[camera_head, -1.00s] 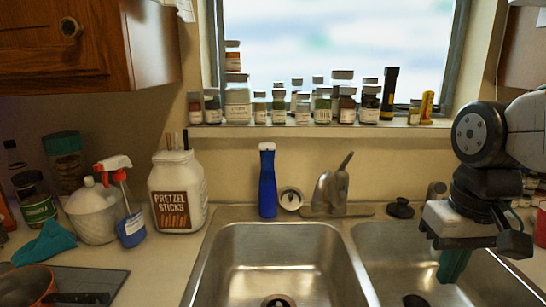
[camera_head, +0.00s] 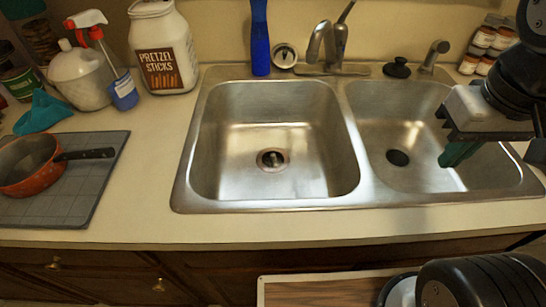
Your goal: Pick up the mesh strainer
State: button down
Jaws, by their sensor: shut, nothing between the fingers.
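I cannot make out a mesh strainer for certain. A small round pale piece with a dark centre (camera_head: 285,55) stands behind the sink, left of the faucet; I cannot tell what it is. A round metal fitting (camera_head: 272,160) sits in the left basin's drain; whether it is a loose strainer is unclear. My gripper (camera_head: 458,154), with green fingers, hangs over the right basin at the right of the view. It is shut and empty, apart from both of these pieces.
The steel double sink (camera_head: 360,190) has a faucet (camera_head: 325,45) and a black stopper (camera_head: 397,68) behind it. A blue bottle (camera_head: 260,40), pretzel jar (camera_head: 162,50), spray bottle (camera_head: 122,90) and orange pan (camera_head: 30,170) stand left. Both basins look mostly empty.

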aim_at(271, 159)
jog(key=k, duration=0.5)
jog(key=u, duration=1.55)
jog(key=i, duration=0.35)
jog(key=z, duration=1.2)
